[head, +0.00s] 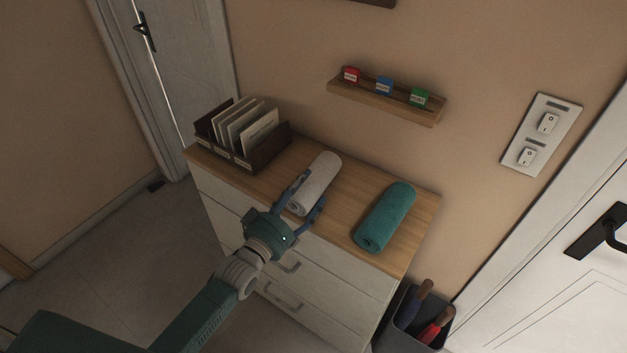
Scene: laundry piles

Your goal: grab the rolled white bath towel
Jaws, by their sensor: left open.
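The rolled white bath towel (318,178) lies on the wooden top of a white dresser (350,233). My left gripper (307,192) is open at the towel's near end, with one blue finger on each side of it. I cannot tell whether the fingers touch the towel. The gripper's palm is in front of the towel's near end. A rolled teal towel (385,217) lies to the right on the same top, apart from the gripper. My right gripper is not in view.
A dark wooden file box (241,150) with papers stands left of the white towel. A small wall shelf (385,99) with red, blue and green blocks hangs above. A grey bin (412,318) with handled items stands right of the dresser, near a white door (560,300).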

